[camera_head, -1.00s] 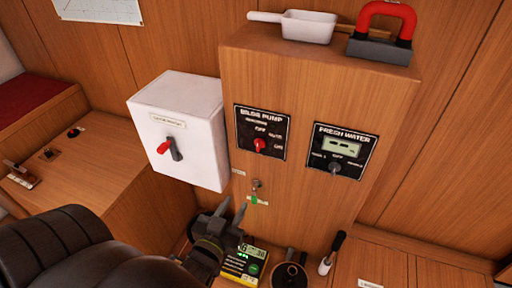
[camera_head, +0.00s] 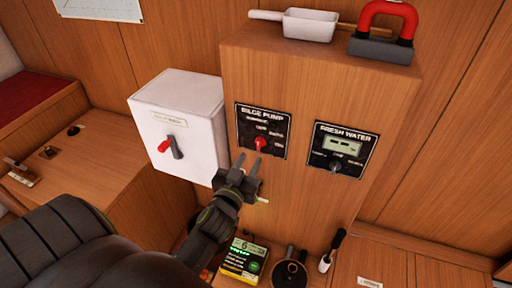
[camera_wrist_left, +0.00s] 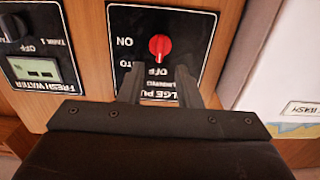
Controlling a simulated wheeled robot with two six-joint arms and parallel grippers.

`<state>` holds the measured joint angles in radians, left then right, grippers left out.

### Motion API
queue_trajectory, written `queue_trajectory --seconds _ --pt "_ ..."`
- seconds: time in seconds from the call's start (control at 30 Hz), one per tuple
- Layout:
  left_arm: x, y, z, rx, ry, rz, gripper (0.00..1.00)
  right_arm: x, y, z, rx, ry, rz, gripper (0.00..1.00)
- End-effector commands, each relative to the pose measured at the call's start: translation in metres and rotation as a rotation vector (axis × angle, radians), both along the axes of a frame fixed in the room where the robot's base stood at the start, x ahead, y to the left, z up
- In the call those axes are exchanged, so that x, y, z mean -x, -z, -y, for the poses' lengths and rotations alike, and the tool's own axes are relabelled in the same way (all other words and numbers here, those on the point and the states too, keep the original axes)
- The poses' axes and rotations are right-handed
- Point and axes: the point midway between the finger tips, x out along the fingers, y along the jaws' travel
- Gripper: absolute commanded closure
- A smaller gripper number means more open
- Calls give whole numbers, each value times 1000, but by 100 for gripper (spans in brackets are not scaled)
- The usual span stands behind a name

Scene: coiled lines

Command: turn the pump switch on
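The bilge pump panel (camera_head: 247,118) is a black plate on the front of the wooden cabinet, with a red rotary knob (camera_head: 261,144) and position labels. In the left wrist view the panel is upside down, with the red knob (camera_wrist_left: 159,47) near its middle and "ON" to the knob's left. My left gripper (camera_head: 248,161) is open and empty, just below and left of the knob in the head view. Its fingers (camera_wrist_left: 160,88) are spread on either side of the knob's line, apart from it. My right gripper is out of view.
A fresh water panel (camera_head: 343,149) with a grey knob is to the right. A white box (camera_head: 180,121) with a red-tipped switch stands out at the left. A scoop (camera_head: 308,25) and a red-handled tool (camera_head: 384,32) lie on top.

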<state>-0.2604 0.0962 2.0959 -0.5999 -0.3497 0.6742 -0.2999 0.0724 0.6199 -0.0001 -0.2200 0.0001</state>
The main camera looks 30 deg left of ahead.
Motion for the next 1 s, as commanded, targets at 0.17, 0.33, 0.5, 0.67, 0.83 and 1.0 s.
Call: queue_trajectory --seconds 0.17,0.33,0.5,0.67,0.83,1.0 --pt "-31 -2 -7 -2 2 1 69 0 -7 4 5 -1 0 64" --pt "-50 -1 -12 -2 1 0 69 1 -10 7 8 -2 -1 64" --pt "-57 0 -14 -1 1 -1 69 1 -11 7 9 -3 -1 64" --pt "-58 0 -14 0 1 -1 69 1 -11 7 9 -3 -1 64" --pt "-57 0 -14 0 1 0 78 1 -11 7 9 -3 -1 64" --pt "-57 0 -14 0 1 0 100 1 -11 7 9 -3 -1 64"
